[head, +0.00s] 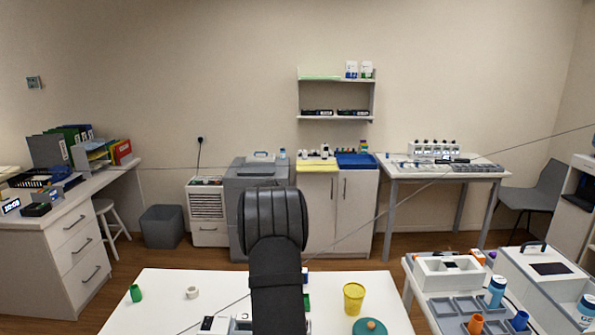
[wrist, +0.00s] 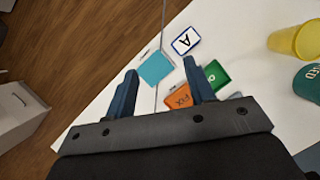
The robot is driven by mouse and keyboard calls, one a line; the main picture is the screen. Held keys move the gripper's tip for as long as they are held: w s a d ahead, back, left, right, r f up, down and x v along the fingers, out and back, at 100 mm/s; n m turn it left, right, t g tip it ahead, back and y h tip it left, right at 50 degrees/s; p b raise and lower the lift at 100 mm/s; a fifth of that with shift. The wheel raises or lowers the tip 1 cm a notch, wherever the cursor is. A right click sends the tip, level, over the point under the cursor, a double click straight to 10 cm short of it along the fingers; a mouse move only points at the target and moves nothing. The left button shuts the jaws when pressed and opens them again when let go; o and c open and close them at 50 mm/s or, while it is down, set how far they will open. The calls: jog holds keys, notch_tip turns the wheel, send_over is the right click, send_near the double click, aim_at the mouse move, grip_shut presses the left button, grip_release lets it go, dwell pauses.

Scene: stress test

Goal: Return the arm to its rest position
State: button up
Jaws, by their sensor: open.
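My gripper (wrist: 160,90) shows in the wrist view with its two blue fingers apart and nothing between them. It is above the white table (wrist: 105,125), over several small tiles. My dark arm stands upright in the middle of the head view and hides part of the table behind it. In the wrist view a teal tile (wrist: 156,68), a white tile with a letter A (wrist: 185,41), an orange tile (wrist: 179,101) and a green tile (wrist: 215,75) lie beyond and beside the fingers.
A side table with grey trays (head: 466,306) stands at right. A thin line crosses the head view.

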jog(key=s+d+r+m, duration=0.1)
jog(key=s+d+m, duration=0.1)
jog(key=d, duration=1.2)
jog(key=s+d+r+m+g+h, duration=0.1)
jog(key=s+d, duration=0.4)
jog(key=d, duration=0.8)
jog(key=shift+d+m, duration=0.35)
jog(key=shift+m, duration=0.35)
